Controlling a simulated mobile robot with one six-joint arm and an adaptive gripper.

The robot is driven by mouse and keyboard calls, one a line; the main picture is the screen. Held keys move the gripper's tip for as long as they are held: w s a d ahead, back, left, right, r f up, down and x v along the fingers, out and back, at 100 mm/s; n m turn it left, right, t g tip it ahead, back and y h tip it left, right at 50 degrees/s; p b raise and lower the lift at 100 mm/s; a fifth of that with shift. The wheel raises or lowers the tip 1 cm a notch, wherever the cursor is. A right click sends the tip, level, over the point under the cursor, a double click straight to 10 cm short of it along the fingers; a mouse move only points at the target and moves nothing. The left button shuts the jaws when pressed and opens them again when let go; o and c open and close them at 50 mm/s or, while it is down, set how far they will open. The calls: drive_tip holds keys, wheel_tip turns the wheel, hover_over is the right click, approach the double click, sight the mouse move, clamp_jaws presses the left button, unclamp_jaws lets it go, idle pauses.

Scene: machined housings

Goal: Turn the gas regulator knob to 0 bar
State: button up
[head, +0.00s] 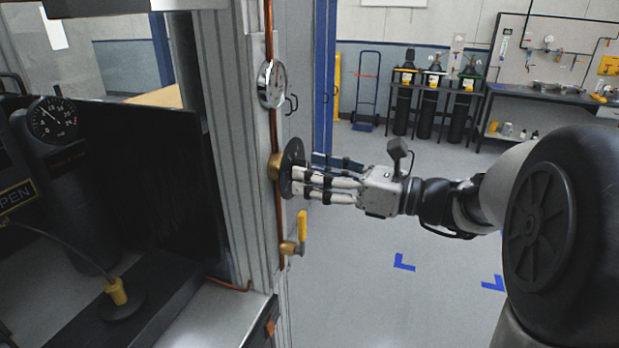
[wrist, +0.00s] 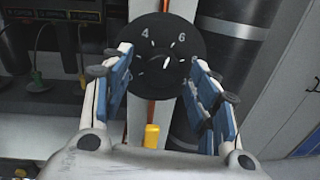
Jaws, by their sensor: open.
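The gas regulator knob (head: 292,167) is a black disc on a brass body on the copper pipe. In the wrist view the black dial (wrist: 135,50) faces me, with 4 and 6 readable near its top. My gripper (head: 299,180) is at the face of the dial. In the wrist view its blue-padded fingers (wrist: 160,64) are spread on the left and right of the dial's middle. They hide parts of the lower scale, and I cannot tell whether they touch the knob.
A round gauge (head: 271,84) sits on the pipe above, its face edge-on. A yellow lever valve (head: 302,226) is below, also in the wrist view (wrist: 152,136). A grey cabinet post (head: 222,130) stands left. Open floor (head: 370,270) lies right.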

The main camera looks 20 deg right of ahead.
drive_tip(key=shift+w+a, duration=0.45)
drive_tip(key=shift+a, duration=0.1)
drive_tip(key=shift+c, duration=0.4)
drive_tip(key=c, duration=1)
